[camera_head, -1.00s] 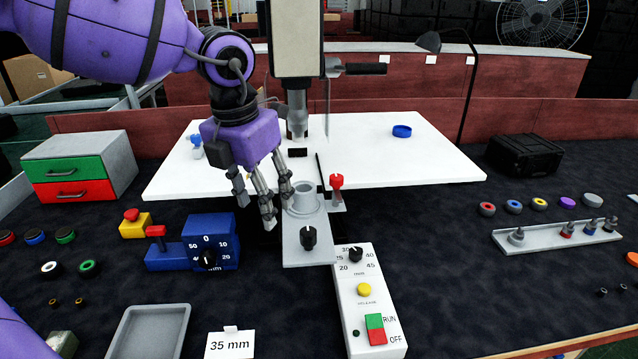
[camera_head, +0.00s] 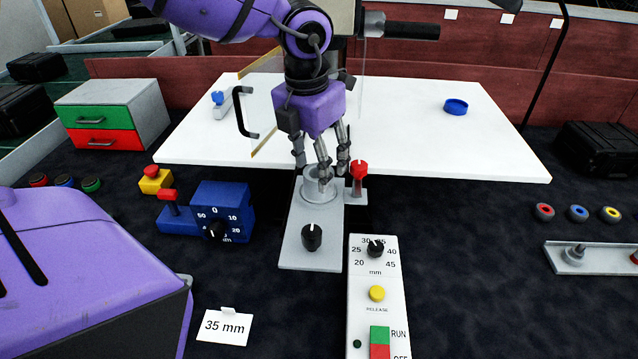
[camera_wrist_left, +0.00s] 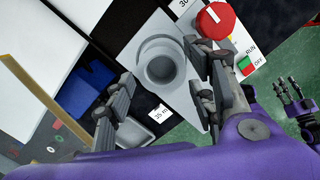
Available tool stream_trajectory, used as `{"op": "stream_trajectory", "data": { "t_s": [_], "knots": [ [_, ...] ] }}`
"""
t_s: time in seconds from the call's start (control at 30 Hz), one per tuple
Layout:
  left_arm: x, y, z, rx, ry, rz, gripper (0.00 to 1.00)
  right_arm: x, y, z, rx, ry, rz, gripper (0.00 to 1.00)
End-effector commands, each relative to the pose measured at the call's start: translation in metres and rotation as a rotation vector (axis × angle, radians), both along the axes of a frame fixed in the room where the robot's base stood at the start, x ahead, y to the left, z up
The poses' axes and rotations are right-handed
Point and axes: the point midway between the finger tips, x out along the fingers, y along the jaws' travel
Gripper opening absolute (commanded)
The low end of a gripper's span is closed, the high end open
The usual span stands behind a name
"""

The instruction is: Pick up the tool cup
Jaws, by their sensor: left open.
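The tool cup (camera_head: 311,188) is a short grey cylinder with an open top and a wider collar. It stands upright on a grey plate (camera_head: 299,250) at the front edge of the white table. My left gripper (camera_head: 324,170) is open over the cup, fingers pointing down, with fingertips close to its rim and partly hiding it. In the left wrist view the cup (camera_wrist_left: 161,69) lies between the spread fingers; I cannot tell if they touch it. My right gripper (camera_wrist_left: 294,97) shows small at the right edge of that view, its fingers apart.
A red knob (camera_head: 359,170) stands close right of the cup, and a black knob (camera_head: 311,238) sits in front. A blue dial box (camera_head: 236,200) is to the left. A white control panel (camera_head: 361,327) is at the front. The white table (camera_head: 420,145) behind is mostly clear.

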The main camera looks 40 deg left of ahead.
Motion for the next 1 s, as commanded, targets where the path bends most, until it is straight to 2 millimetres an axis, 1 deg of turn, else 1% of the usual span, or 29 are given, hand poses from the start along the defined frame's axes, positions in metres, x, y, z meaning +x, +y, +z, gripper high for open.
{"op": "stream_trajectory", "data": {
  "t_s": [0.1, 0.2, 0.3, 0.5, 0.8, 1.0],
  "knots": [
    [0.002, 0.001, -0.016, 0.002, 0.002, -0.001, 0.51, 0.007, 0.001, 0.004, 0.001, -0.016, 0.001, 0.40],
    [0.003, 0.000, -0.025, 0.000, 0.000, 0.000, 0.51, 0.012, 0.002, 0.006, 0.002, -0.024, 0.003, 0.40],
    [0.004, 0.000, -0.029, 0.000, -0.001, 0.000, 0.51, 0.014, 0.002, 0.006, 0.003, -0.027, 0.005, 0.40],
    [0.004, 0.000, -0.029, 0.000, -0.002, 0.000, 0.51, 0.013, 0.002, 0.006, 0.003, -0.025, 0.005, 0.40],
    [0.004, 0.000, -0.029, 0.000, -0.002, 0.000, 0.11, 0.008, 0.001, 0.004, 0.002, -0.016, 0.003, 0.40],
    [0.004, 0.000, -0.028, 0.000, -0.002, 0.000, 0.10, 0.007, 0.001, 0.004, 0.001, -0.014, 0.002, 0.40]
  ]
}}
